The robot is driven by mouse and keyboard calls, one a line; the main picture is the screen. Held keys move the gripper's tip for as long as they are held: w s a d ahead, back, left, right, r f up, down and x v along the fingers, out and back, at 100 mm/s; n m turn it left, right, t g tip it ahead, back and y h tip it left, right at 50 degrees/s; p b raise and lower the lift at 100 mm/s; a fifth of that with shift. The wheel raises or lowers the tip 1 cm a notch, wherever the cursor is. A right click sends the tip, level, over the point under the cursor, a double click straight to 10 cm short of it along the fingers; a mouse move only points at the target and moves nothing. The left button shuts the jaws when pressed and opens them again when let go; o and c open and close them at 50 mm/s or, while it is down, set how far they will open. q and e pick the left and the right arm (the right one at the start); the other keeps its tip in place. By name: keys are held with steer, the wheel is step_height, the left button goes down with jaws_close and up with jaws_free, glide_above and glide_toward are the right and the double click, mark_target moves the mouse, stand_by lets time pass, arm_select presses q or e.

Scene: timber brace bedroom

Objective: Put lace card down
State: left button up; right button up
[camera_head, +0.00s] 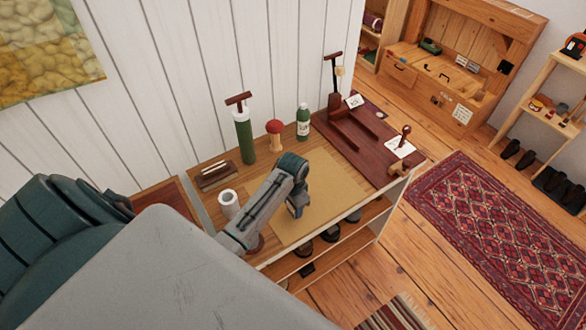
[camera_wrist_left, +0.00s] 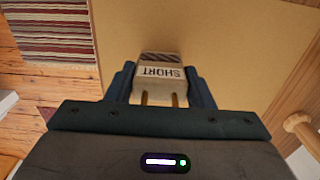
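The lace card (camera_wrist_left: 161,72), a pale piece with a "SHORT" label and a dark striped end, sits between the fingers of my left gripper (camera_wrist_left: 160,88) in the left wrist view. Both fingers press against its sides. In the head view my left gripper (camera_head: 296,204) points down over the tan mat (camera_head: 335,186) on the wooden bench top, and its own arm hides the card there. I cannot tell whether the card touches the mat. My right gripper is not in view.
A white cup (camera_head: 228,200), brush box (camera_head: 216,176), green pump cylinder (camera_head: 244,136), red-topped wooden mushroom (camera_head: 274,134) and green bottle (camera_head: 303,120) stand around the mat's left and back. A dark red board (camera_head: 372,150) fills the bench's right. The mat's right part is clear.

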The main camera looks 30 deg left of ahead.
arm_select(q)
steer(key=o, duration=0.3)
steer(key=shift+r, duration=0.45)
step_height(320, 180, up, 8)
steer(key=b, duration=0.3)
steer(key=shift+r, duration=0.15)
step_height(320, 180, up, 2)
steer(key=shift+p, duration=0.4)
steer(key=shift+r+p, duration=0.35)
steer(key=shift+r, duration=0.25)
steer(key=shift+s, duration=0.1)
